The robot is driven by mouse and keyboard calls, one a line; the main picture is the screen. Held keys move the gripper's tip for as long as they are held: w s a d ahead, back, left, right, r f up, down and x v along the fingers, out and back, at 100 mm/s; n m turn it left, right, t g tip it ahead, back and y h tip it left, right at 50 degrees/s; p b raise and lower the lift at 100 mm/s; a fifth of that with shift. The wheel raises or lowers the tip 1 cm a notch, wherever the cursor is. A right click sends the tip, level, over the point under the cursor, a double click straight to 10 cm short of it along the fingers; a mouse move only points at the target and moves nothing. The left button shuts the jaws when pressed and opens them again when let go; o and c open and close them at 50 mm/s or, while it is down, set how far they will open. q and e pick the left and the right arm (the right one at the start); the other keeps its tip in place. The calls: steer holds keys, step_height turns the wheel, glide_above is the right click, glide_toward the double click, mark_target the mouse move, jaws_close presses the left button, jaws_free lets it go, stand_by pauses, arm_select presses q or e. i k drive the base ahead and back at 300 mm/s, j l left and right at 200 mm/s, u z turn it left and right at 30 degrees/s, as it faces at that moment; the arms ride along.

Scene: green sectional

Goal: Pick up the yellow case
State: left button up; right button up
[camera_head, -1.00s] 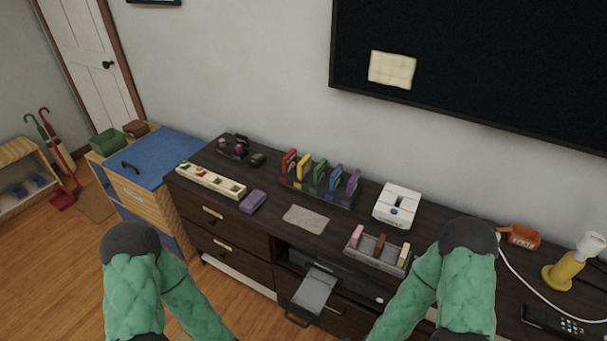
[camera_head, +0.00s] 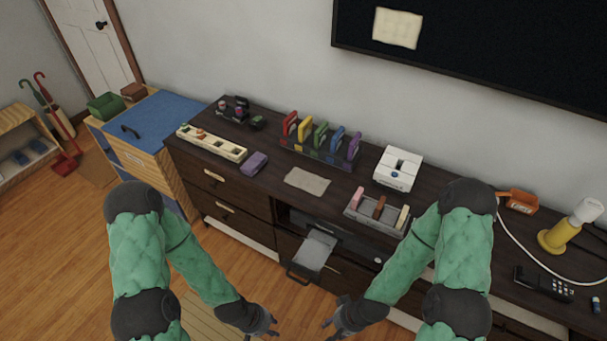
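The yellow case (camera_head: 304,129) stands upright in a dark rack (camera_head: 318,157) on the dark wooden dresser, between a red case (camera_head: 290,123) and a green case (camera_head: 320,135). A blue case (camera_head: 337,139) and a purple case (camera_head: 353,146) stand further right in the same rack. My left gripper (camera_head: 268,331) is low at the bottom edge of the view, in front of the dresser and well away from the case. My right gripper (camera_head: 332,328) is also low, just to its right. Both look open and empty, with small fingers apart.
A beige cloth (camera_head: 307,181) and a purple box (camera_head: 254,163) lie in front of the rack. A grey divided tray (camera_head: 377,214) and a white device (camera_head: 397,169) stand right of it, and a long cream tray (camera_head: 212,145) left. A grey tray (camera_head: 314,252) juts from the dresser front.

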mark_target(305, 128)
steer(key=i+j+u, duration=0.15)
steer(key=u, duration=0.25)
steer(key=i+j+u, duration=0.1)
steer(key=i+u, duration=0.15)
steer(key=u, duration=0.15)
